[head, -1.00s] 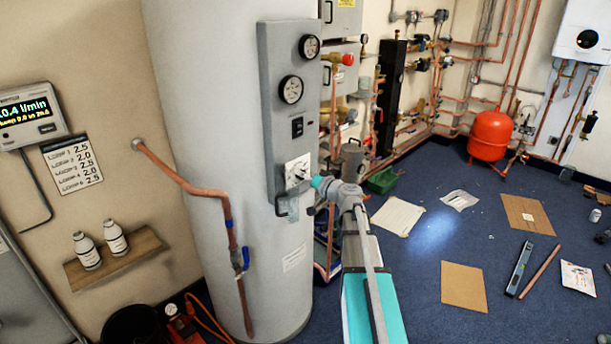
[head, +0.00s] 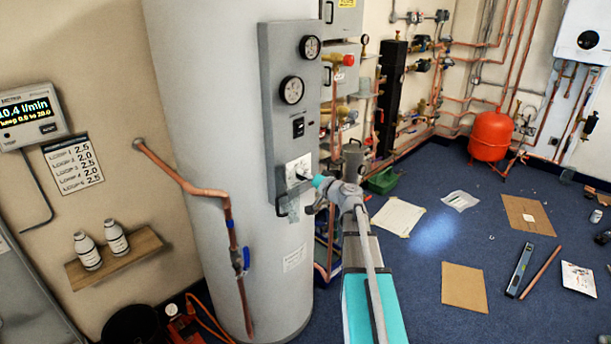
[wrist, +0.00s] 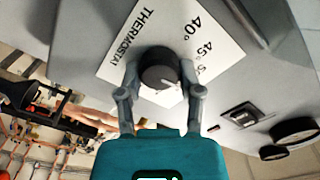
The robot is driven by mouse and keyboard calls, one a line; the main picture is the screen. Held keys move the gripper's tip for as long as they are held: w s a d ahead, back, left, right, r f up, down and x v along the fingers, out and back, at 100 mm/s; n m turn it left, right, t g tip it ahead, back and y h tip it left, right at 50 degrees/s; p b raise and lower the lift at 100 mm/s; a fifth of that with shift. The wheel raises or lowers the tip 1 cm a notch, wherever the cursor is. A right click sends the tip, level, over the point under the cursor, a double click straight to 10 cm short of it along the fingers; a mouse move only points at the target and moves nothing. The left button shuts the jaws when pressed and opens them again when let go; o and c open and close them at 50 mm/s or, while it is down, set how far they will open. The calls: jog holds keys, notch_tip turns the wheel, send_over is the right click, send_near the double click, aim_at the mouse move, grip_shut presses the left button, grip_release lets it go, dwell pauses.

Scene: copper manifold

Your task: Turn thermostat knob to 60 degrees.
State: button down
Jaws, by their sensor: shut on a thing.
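The black thermostat knob (wrist: 160,72) sits on a white dial plate (wrist: 205,55) marked "THERMOSTAT", with 40 and 45 readable in the wrist view. In the head view my gripper (head: 308,179) reaches the white plate (head: 297,168) low on the grey panel; the knob is mostly hidden there.
The grey panel (head: 282,110) on the white cylinder (head: 205,120) also bears two round gauges (head: 292,90) and a black switch (head: 298,127). Copper pipework (head: 328,240) runs close behind my arm.

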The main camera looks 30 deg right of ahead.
jog(key=m, duration=0.6)
jog(key=shift+f, duration=0.1)
jog(key=m, duration=0.6)
jog(key=shift+w, duration=0.1)
dwell(0.4)
jog(key=shift+c, duration=1.3)
grip_release()
jog(key=v, duration=1.2)
